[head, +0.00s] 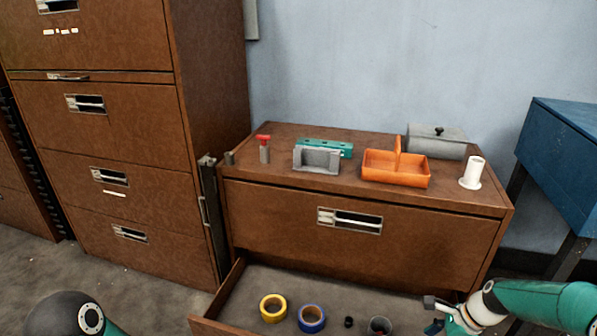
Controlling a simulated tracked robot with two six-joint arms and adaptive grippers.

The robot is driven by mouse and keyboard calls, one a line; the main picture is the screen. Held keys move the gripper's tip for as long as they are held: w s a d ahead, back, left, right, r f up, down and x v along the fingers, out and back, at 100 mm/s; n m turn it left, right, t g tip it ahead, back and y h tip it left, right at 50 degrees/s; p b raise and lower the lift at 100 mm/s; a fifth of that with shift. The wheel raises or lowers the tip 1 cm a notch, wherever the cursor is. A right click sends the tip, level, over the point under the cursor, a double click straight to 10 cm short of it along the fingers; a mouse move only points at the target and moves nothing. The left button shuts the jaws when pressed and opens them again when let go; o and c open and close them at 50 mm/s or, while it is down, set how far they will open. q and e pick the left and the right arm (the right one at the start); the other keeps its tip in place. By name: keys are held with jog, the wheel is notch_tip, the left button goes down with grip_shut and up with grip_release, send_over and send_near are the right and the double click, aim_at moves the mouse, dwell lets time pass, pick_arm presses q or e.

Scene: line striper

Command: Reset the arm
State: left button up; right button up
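My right arm comes in from the lower right. Its gripper (434,315) is over the right end of the open lower drawer (262,304). Its two fingertips look spread apart, with nothing visible between them. Of my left arm only a dark rounded joint shows at the lower left corner; its gripper is out of view. In the drawer lie a yellow tape roll (272,307), a blue tape roll (311,318), a small black piece (348,321) and a dark cup-like item (379,326) just left of my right gripper.
On the low brown cabinet (300,215) stand a red-topped grey item (264,149), a grey holder (317,159), a green block (325,147), an orange caddy (396,167), a grey lidded box (437,142) and a white spool post (472,174). A tall cabinet (110,130) stands left.

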jog(key=s+a+f+n+g, duration=0.2)
jog(key=s+a+f, duration=0.25)
jog(key=a, duration=0.25)
jog(key=s+a+f+n+g, duration=0.1)
jog(key=s+a+f+n, duration=0.1)
jog(key=s+a+f, duration=0.35)
jog(key=s+a+f+n, duration=0.1)
jog(key=s+a+n, duration=0.3)
jog(key=s+n, duration=0.25)
jog(key=s+a+f+n, duration=0.2)
jog(key=s+a+n, duration=0.2)
jog(key=s+n, duration=0.25)
notch_tip(320, 180, up, 28)
jog(key=w+n+t+p, duration=0.1)
jog(key=n+t+p, duration=0.1)
jog(key=p, duration=2.5)
jog(key=shift+w+n+p, duration=0.3)
jog(key=shift+n+p, duration=0.1)
jog(key=shift+d+f, duration=0.1)
jog(key=c, duration=0.3)
jog(key=shift+d, duration=0.1)
jog(key=shift+c, duration=0.4)
